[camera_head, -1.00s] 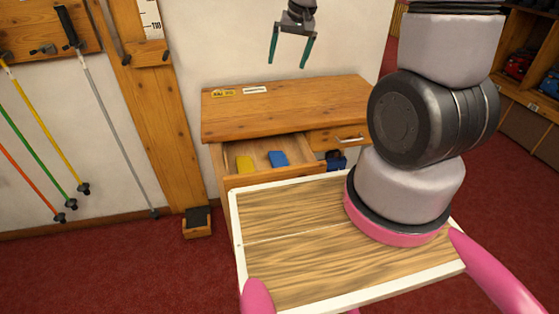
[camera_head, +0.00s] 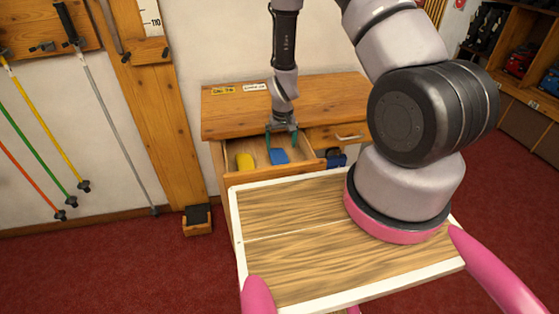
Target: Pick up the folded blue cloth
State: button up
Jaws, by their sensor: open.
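The folded blue cloth (camera_head: 279,156) lies inside the open left drawer (camera_head: 256,174) of the wooden bench. A yellow item (camera_head: 245,161) lies to its left in the same drawer. My gripper (camera_head: 282,140) points down at the drawer, with its green-tipped fingers apart on either side of the space just over the cloth's far edge. It is open and holds nothing. I cannot tell whether the fingertips touch the cloth or how far above it they are.
The wooden bench top (camera_head: 225,115) is close behind my gripper. A second drawer (camera_head: 338,134) with a metal handle is shut on the right. My wood-topped tray (camera_head: 290,265) is in front. Poles (camera_head: 110,130) hang on the left wall.

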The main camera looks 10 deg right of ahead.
aim_at(280, 157)
jog(key=f, duration=0.6)
jog(key=shift+w+a+f, duration=0.2)
jog(key=shift+w+f, duration=0.1)
jog(key=shift+w, duration=0.1)
jog(key=c, duration=1.2)
jog(key=shift+c, duration=0.3)
jog(key=shift+r, duration=0.15)
jog(key=shift+s+r, duration=0.1)
jog(key=shift+r, duration=0.45)
jog(key=s, duration=0.4)
jog(key=shift+r, duration=0.25)
notch_tip(280, 157, up, 13)
